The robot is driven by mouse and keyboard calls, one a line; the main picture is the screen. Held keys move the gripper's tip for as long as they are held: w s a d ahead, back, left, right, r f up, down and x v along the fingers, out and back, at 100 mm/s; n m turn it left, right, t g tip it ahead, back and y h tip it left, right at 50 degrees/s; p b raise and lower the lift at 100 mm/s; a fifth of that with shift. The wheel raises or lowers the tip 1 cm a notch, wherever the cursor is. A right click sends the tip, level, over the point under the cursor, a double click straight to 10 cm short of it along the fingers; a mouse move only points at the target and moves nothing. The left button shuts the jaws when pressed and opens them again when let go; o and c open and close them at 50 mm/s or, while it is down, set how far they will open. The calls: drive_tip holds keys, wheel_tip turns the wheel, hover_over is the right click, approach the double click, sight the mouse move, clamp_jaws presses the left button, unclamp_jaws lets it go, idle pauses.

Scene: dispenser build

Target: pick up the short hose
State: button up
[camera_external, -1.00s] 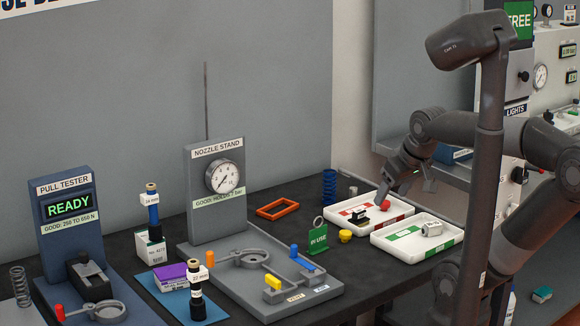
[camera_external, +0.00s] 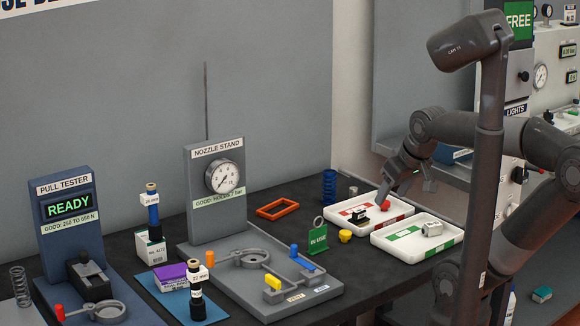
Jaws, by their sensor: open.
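No part in view is plainly a short hose, and I cannot tell which one it is. A blue ribbed, coiled piece (camera_external: 329,187) stands upright at the back of the table. A small black piece (camera_external: 360,216) and a red round piece (camera_external: 385,205) lie in the white tray with red marks (camera_external: 402,218). My gripper (camera_external: 390,190) is open and points down over the back right part of that tray, close above the red piece. It is small and dark, and I cannot tell whether it touches anything.
A white tray with green marks (camera_external: 390,243) holds a pale block (camera_external: 432,229). Near the trays are a green sign (camera_external: 317,239), a yellow piece (camera_external: 345,236) and an orange frame (camera_external: 277,209). The nozzle stand (camera_external: 217,215) and pull tester (camera_external: 66,215) are further left.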

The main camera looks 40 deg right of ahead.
drive_tip(key=shift+c, duration=0.6)
drive_tip(key=shift+w, duration=0.1)
drive_tip(key=m+t+y, duration=0.7)
drive_tip(key=m, duration=1)
approach(156, 213)
wheel_tip(156, 213, down, 3)
drive_tip(key=a+m+t+h, duration=0.2)
drive_tip(key=m+t, duration=0.3)
drive_tip(key=m, duration=1.1)
drive_tip(key=x, duration=1)
drive_tip(key=shift+f, duration=0.2)
drive_tip(key=shift+c, duration=0.5)
